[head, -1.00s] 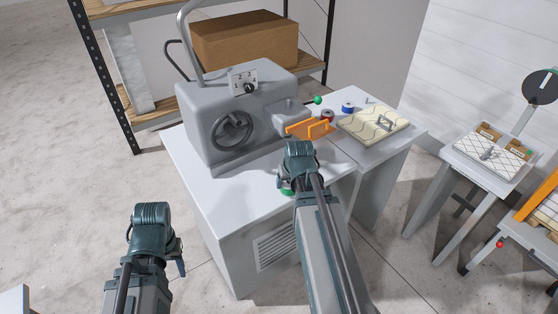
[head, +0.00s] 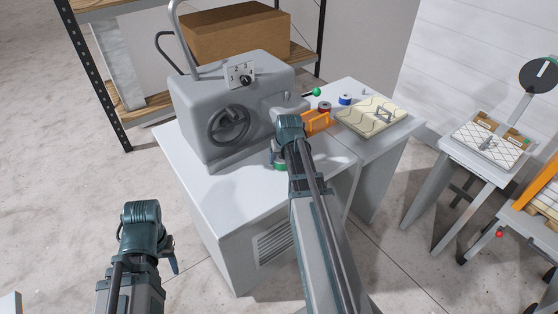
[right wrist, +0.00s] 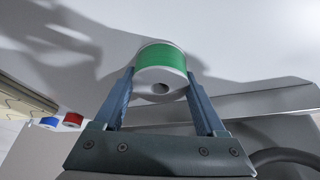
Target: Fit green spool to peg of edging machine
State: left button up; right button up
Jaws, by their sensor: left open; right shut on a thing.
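The green spool (head: 281,167) is between the fingers of my right gripper (head: 277,156), above the white table beside the machine. The right wrist view shows the spool (right wrist: 162,58) with its green band and white end with a dark hole, and the right gripper (right wrist: 161,92) shut on it. The grey edging machine (head: 205,95) with its handwheel stands behind and left of this gripper. I cannot make out its peg; my right arm covers part of the machine's right side. My left gripper (head: 172,256) is open, low at the left, away from the table.
A red spool (head: 324,108), a blue spool (head: 345,99) and a quilted cream block (head: 371,116) lie at the table's right. An orange guide (head: 317,122) is just right of my right gripper. A green-knobbed lever (head: 316,92) sticks out behind. The table's front left is clear.

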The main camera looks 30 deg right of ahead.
jog(key=shift+s+r, duration=0.1)
jog(key=shift+f, duration=0.3)
jog(key=o, duration=1.5)
jog(key=shift+r, duration=0.1)
jog(key=shift+c, duration=0.2)
pick_arm(q)
jog(key=shift+f, duration=0.1)
pick_arm(e)
jog(key=shift+r, duration=0.15)
